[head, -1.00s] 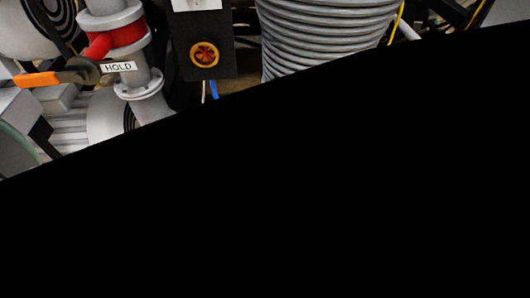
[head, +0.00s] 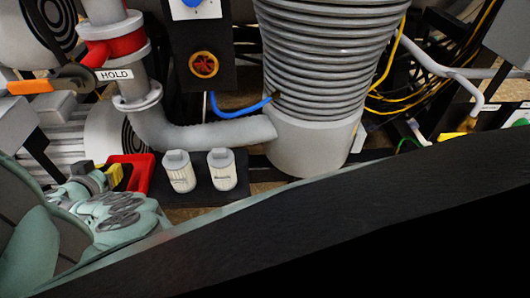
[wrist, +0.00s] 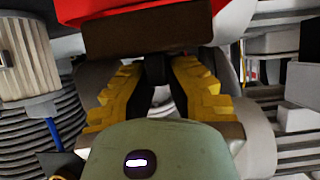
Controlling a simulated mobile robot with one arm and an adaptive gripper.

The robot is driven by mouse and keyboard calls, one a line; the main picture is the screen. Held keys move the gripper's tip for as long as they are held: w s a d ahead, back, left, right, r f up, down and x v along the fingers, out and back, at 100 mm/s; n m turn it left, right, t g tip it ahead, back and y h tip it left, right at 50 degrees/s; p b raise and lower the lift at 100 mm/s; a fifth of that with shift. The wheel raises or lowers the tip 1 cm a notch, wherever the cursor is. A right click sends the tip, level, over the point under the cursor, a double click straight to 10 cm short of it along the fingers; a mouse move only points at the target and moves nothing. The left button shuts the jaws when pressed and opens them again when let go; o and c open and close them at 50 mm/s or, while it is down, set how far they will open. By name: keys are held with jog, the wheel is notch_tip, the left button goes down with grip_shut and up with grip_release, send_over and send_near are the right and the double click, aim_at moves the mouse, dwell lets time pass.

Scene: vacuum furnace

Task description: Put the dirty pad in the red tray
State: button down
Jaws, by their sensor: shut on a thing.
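The red tray (head: 143,166) is at the lower left of the head view, left of two white containers. My gripper (head: 117,176) is at the tray's near left side, and my arm hides part of the tray. In the wrist view my gripper (wrist: 156,68) has its yellow fingers drawn together toward a brown block (wrist: 150,36), which I take to be the dirty pad. The red tray (wrist: 150,7) shows just beyond it at the top edge. I cannot tell whether the pad touches the tray. The pad is not clear in the head view.
Two white containers (head: 222,172) stand on a dark stand right of the tray. A grey pipe (head: 205,132) runs behind them to a large ribbed column (head: 325,60). A valve with a HOLD tag (head: 115,74) is above the tray. Black covers the lower right.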

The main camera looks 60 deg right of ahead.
jog(key=shift+w+d+f, duration=0.1)
jog(key=shift+w+d, duration=0.55)
jog(key=shift+d, duration=0.2)
jog(key=shift+w+d+f, duration=0.1)
jog(key=shift+w+d, duration=0.5)
jog(key=shift+d, duration=0.2)
jog(key=shift+d+f+b, duration=0.1)
jog(key=shift+f+b, duration=0.5)
jog(key=shift+f, duration=1.15)
jog(key=shift+f, duration=0.1)
jog(key=c, duration=1.1)
grip_release()
jog(key=shift+c, duration=0.2)
